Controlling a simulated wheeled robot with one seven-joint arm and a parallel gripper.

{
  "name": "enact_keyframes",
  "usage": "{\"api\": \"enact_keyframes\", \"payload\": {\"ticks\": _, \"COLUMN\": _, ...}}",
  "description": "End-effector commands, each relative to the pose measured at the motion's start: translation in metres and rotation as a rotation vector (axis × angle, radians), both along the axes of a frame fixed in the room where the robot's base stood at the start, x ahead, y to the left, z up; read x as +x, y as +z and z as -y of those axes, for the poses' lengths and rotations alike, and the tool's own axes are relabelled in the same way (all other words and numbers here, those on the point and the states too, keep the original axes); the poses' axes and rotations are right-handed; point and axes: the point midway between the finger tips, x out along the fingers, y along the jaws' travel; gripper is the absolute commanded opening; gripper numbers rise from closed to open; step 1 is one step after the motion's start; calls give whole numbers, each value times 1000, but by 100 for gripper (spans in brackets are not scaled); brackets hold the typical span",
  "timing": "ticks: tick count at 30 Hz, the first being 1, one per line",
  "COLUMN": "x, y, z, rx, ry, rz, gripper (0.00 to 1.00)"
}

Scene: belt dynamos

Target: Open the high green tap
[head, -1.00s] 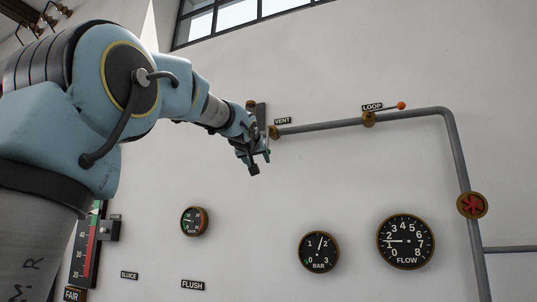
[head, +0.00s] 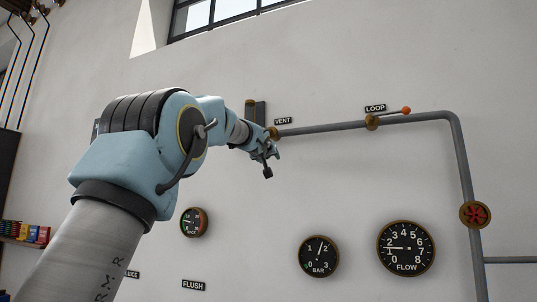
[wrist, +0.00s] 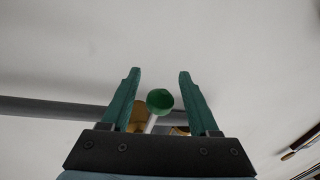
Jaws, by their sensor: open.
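The green tap shows in the wrist view as a round green knob (wrist: 160,101) on a pale stem, with brass fittings behind it on the grey pipe. My gripper (wrist: 159,73) is open, with its two green fingers on either side of the knob and a visible gap to each. In the head view my gripper (head: 269,158) is up by the wall, just below the VENT label (head: 283,121) and a brass fitting (head: 273,132) at the pipe's left end. The green knob cannot be made out there; my gripper probably hides it.
The grey pipe (head: 330,127) runs right to a LOOP valve (head: 372,122) with an orange-tipped lever (head: 405,111), then turns down past a red handwheel (head: 474,214). BAR (head: 319,256) and FLOW (head: 406,248) gauges hang below. The wall between is bare.

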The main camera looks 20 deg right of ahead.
Motion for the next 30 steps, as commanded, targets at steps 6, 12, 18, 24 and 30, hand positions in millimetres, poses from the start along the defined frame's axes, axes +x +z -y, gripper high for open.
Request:
{"api": "enact_keyframes", "payload": {"ticks": 6, "x": 1, "y": 0, "z": 1, "rx": -1, "ry": 0, "rz": 1, "gripper": 61}}
{"api": "enact_keyframes", "payload": {"ticks": 12, "x": 1, "y": 0, "z": 1, "rx": 0, "ry": 0, "rz": 0, "gripper": 45}}
{"api": "enact_keyframes", "payload": {"ticks": 18, "x": 1, "y": 0, "z": 1, "rx": 1, "ry": 0, "rz": 1, "gripper": 23}}
{"api": "enact_keyframes", "payload": {"ticks": 24, "x": 1, "y": 0, "z": 1, "rx": 1, "ry": 0, "rz": 1, "gripper": 0}}
{"api": "enact_keyframes", "payload": {"ticks": 30, "x": 1, "y": 0, "z": 1, "rx": 1, "ry": 0, "rz": 1, "gripper": 0}}
